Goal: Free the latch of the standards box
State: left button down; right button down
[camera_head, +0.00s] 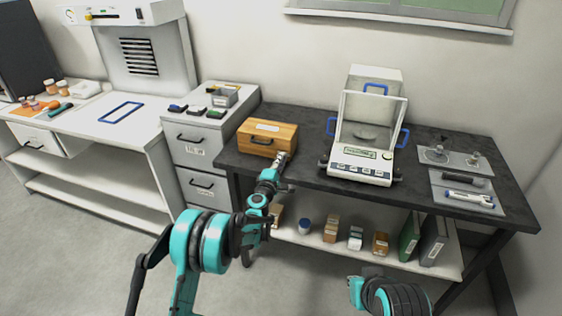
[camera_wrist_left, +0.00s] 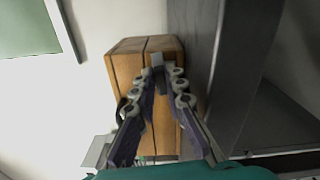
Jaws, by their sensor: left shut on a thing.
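The standards box (camera_head: 258,132) is a wooden box with a dark handle and a pale label. It sits at the left end of the dark table, and its lid looks shut. My left gripper (camera_head: 281,159) is at the right end of the box's front. In the left wrist view the box (camera_wrist_left: 128,85) appears turned on its side, with a seam between lid and body. The left fingers (camera_wrist_left: 160,76) are shut on a small grey latch (camera_wrist_left: 157,60) at that seam. The fingertips partly hide the latch.
A balance (camera_head: 362,160) with a glass shield stands on the dark table (camera_head: 300,170), right of the box. Trays (camera_head: 490,208) with tools lie at the table's right end. A grey drawer cabinet (camera_head: 195,150) stands left of the box. A shelf (camera_head: 300,238) below holds small boxes and binders.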

pick_arm(q)
jog(key=shift+m, duration=0.5)
jog(key=c, duration=1.6)
grip_release()
jog(key=shift+s, duration=0.1)
jog(key=shift+o, duration=0.2)
